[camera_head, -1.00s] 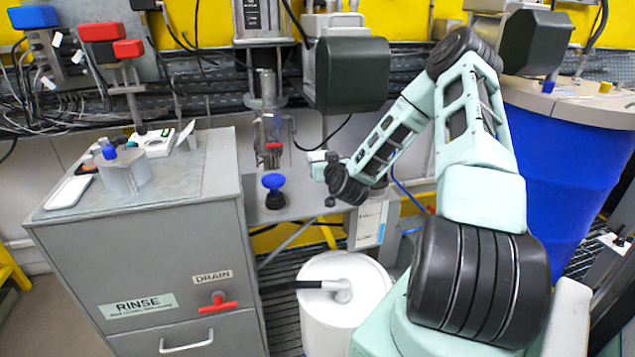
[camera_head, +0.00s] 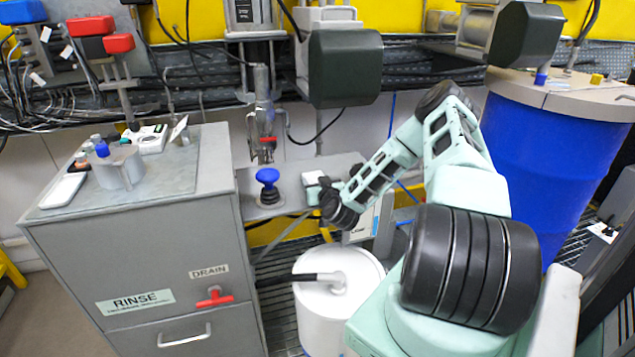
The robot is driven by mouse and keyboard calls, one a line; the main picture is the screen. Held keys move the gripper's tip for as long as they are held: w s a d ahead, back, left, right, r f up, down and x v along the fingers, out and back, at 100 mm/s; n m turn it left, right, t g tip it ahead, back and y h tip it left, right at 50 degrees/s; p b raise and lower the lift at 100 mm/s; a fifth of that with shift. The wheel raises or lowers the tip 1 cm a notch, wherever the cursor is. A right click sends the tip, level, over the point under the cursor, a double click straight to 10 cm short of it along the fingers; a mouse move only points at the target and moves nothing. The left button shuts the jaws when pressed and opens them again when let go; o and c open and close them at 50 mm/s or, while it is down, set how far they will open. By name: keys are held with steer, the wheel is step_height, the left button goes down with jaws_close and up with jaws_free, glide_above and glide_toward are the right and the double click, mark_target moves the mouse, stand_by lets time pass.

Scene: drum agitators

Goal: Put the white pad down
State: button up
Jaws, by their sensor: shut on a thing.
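My gripper (camera_head: 325,188) is at the end of my pale green arm, low at the right part of the small grey shelf (camera_head: 289,176). It is shut on a small whitish block, which I take to be the white pad (camera_head: 312,193). The pad shows only in part; the dark wrist and fingers cover the rest. I cannot tell whether the pad touches the shelf. A blue-topped black plunger (camera_head: 268,185) stands on the shelf to the left of the pad, apart from it.
The grey RINSE cabinet (camera_head: 150,250) stands at left, with a white flat tray (camera_head: 63,191) and small bottles on top. A white drum (camera_head: 338,305) is below, a blue drum (camera_head: 540,170) at right.

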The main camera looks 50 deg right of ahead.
steer(key=shift+f, duration=0.15)
steer(key=o, duration=1)
steer(key=shift+c, duration=0.2)
